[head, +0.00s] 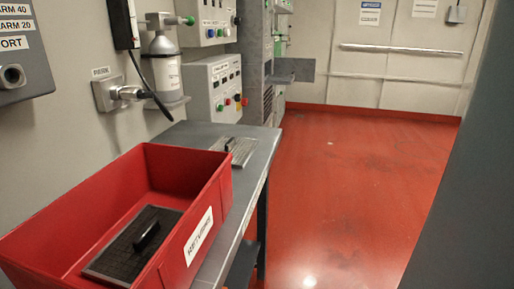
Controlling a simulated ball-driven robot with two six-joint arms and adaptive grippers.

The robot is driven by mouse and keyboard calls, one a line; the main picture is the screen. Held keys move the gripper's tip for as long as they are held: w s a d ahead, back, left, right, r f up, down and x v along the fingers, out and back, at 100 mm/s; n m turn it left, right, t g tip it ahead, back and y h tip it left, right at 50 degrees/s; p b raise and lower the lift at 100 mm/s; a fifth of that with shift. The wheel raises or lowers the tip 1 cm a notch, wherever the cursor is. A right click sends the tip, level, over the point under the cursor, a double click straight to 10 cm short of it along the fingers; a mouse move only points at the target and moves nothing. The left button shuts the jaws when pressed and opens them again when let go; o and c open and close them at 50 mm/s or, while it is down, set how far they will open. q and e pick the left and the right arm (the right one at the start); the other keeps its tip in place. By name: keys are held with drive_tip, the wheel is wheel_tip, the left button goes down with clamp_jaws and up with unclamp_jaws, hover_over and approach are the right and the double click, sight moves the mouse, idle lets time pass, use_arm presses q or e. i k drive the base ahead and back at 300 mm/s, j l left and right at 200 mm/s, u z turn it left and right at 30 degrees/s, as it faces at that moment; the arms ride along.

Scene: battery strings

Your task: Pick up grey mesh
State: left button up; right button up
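A grey mesh panel (240,153) with a black handle lies flat on the grey table (258,163), just behind the red bin. A darker mesh panel (116,262) with a black handle lies inside the red bin (219,200), on its floor. The bin has a white label that appears to read "RETURNS". Neither of my grippers shows in the head view, so their states are hidden.
A grey wall with a gas bottle (162,68), a pipe fitting (107,94) and control boxes (212,88) runs behind the table. The red floor (345,190) right of the table is clear. A dark grey surface (470,200) borders the right side.

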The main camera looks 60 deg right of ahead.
sight(242, 149)
drive_tip(key=z, duration=1.65)
